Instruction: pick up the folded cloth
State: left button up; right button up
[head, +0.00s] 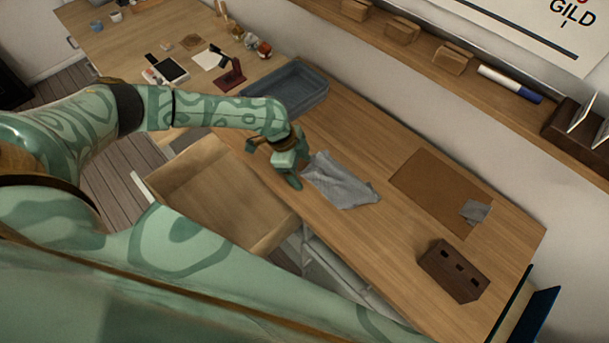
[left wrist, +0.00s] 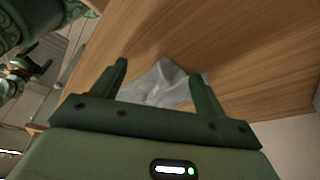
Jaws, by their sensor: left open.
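A grey cloth (head: 342,184) lies rumpled and flat on the wooden bench, near its front edge. My left gripper (head: 273,164) is open just left of the cloth in the head view, with one finger close to the cloth's left end. In the left wrist view the cloth (left wrist: 166,86) shows beyond and between the two spread fingers of the left gripper (left wrist: 160,82), and nothing is held. I cannot tell whether a fingertip touches it. What looks like my right gripper (left wrist: 32,64) is small at the left of that view, its jaws unclear.
An open drawer (head: 215,190) juts out below the bench's front edge. A grey-blue tray (head: 300,105) stands behind the left gripper. A brown mat (head: 425,180) with a small grey piece (head: 475,211) and a dark brown block (head: 455,270) lie to the right.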

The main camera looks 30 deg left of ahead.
dwell(0.3)
pick_arm(q)
jog(key=shift+d+f+b, duration=0.1)
jog(key=shift+f+b, duration=0.25)
jog(key=shift+f, duration=0.1)
grip_shut()
notch_tip(320, 180, up, 30)
jog(key=p, duration=2.8)
jog(key=shift+p, duration=0.35)
